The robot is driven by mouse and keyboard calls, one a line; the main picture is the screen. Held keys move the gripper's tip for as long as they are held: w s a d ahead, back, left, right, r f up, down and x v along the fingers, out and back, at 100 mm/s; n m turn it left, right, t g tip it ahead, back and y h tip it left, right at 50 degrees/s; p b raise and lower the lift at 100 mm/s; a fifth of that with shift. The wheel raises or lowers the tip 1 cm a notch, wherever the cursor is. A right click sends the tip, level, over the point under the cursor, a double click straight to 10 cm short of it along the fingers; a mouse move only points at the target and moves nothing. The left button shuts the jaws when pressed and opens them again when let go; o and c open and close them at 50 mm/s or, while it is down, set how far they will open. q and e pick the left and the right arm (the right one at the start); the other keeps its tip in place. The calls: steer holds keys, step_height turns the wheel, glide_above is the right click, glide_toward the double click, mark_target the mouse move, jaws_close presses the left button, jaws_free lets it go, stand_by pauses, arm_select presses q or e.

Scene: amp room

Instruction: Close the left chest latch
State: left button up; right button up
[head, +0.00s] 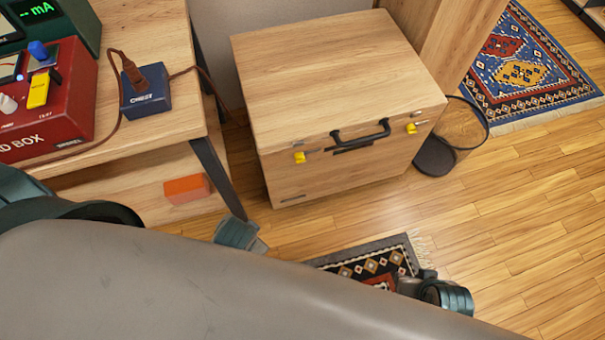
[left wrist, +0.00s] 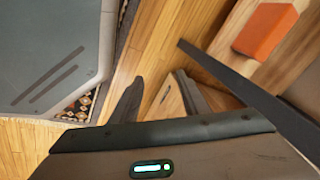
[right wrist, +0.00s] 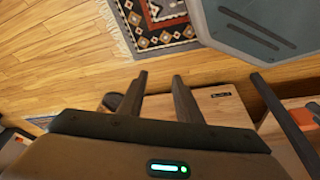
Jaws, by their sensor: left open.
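The wooden chest (head: 330,75) stands on the floor with its lid down. Its left latch (head: 299,157) has a yellow part at the front left; the right latch (head: 411,128) is similar. Whether either is fastened is too small to tell. My left gripper (head: 258,245) is low in front of the chest, left of the latch and apart from it. In the left wrist view its fingers (left wrist: 160,92) are spread and empty, with a chest corner beyond. My right gripper (right wrist: 160,85) has spread, empty fingers; the chest front (right wrist: 215,105) lies beyond. My own body hides part of both arms.
A black handle (head: 360,133) sits between the latches. A wooden desk (head: 160,125) with a dark leg (head: 220,165) stands left, holding a blue box (head: 145,97) marked CHEST. An orange block (head: 187,188) lies below. A wire basket (head: 455,130) is right; a small rug (head: 375,262) lies in front.

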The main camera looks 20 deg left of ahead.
mark_target(300, 161)
arm_select(q)
steer(key=w+d+r+m+t+y+b, duration=0.1)
steer(key=w+d+m+t+y, duration=0.3)
steer(key=d+m, duration=0.5)
steer(key=w+d+r+m+t+y+b, duration=0.1)
steer(key=w+d+r+m+t+y, duration=0.2)
steer(key=d+m+t, duration=0.5)
steer(key=w+d+m+y, duration=0.1)
steer(key=m, duration=0.6)
steer(key=shift+w+r+m+y+b, duration=0.2)
steer(key=shift+r+m+y+b, duration=0.1)
steer(key=shift+m, duration=0.1)
arm_select(e)
steer(key=w+a+r+t+y, duration=0.2)
steer(key=w+a+r+t, duration=0.1)
steer(key=a, duration=0.5)
step_height(300, 161, up, 3)
steer(key=shift+f+t+y, duration=0.15)
steer(key=shift+t+y, duration=0.25)
steer(key=shift+t, duration=0.1)
arm_select(q)
steer(key=x, duration=1.7)
steer(key=shift+w+a+r, duration=0.1)
steer(key=shift+w+r, duration=0.1)
arm_select(e)
steer(key=shift+w+a, duration=0.1)
arm_select(q)
steer(key=shift+c, duration=0.4)
steer(key=c, duration=1)
